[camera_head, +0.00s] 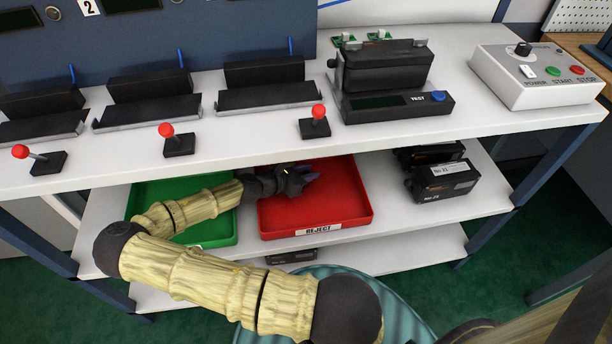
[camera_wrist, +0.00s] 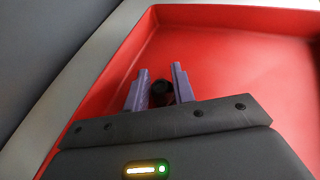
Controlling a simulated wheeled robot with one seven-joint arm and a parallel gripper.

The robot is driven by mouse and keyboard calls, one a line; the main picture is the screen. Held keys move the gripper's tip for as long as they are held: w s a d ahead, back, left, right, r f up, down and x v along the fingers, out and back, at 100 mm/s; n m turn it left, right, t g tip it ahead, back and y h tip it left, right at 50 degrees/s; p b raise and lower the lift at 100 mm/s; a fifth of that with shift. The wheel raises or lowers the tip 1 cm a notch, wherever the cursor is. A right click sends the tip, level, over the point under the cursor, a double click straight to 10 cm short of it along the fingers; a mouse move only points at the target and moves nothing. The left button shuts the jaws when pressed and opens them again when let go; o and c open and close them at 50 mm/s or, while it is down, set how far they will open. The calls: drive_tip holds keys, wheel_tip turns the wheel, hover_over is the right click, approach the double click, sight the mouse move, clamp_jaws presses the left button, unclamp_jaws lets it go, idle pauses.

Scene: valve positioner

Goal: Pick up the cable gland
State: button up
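My gripper (camera_wrist: 159,72) reaches into the red tray and points down toward its floor. In the head view my gripper (camera_head: 312,174) is over the left middle of the tray, under the upper shelf. In the wrist view a small dark round piece, which looks like the cable gland (camera_wrist: 161,93), sits between the two purple fingers. It fills the gap between them, so the fingers look shut on it. Its lower part is hidden by the gripper body. I cannot tell whether it touches the tray floor. The gland cannot be made out in the head view.
The red REJECT tray (camera_head: 350,212) stands on the lower shelf beside a green tray (camera_head: 215,233). Black boxes (camera_head: 442,181) stand to the right. The white upper shelf (camera_head: 250,133) overhangs my arm and carries levers, a test unit (camera_head: 385,75) and a control box (camera_head: 535,72).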

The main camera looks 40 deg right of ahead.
sight(307, 171)
drive_tip(key=c, duration=0.4)
drive_tip(key=shift+r, duration=0.1)
drive_tip(key=shift+c, duration=0.2)
wheel_tip(307, 171, up, 7)
drive_tip(key=p, duration=0.3)
drive_tip(key=shift+r, duration=0.2)
drive_tip(key=a+p, duration=0.3)
drive_tip(key=a, duration=1.5)
drive_tip(key=shift+s+f+p, duration=0.3)
drive_tip(key=shift+p, duration=0.05)
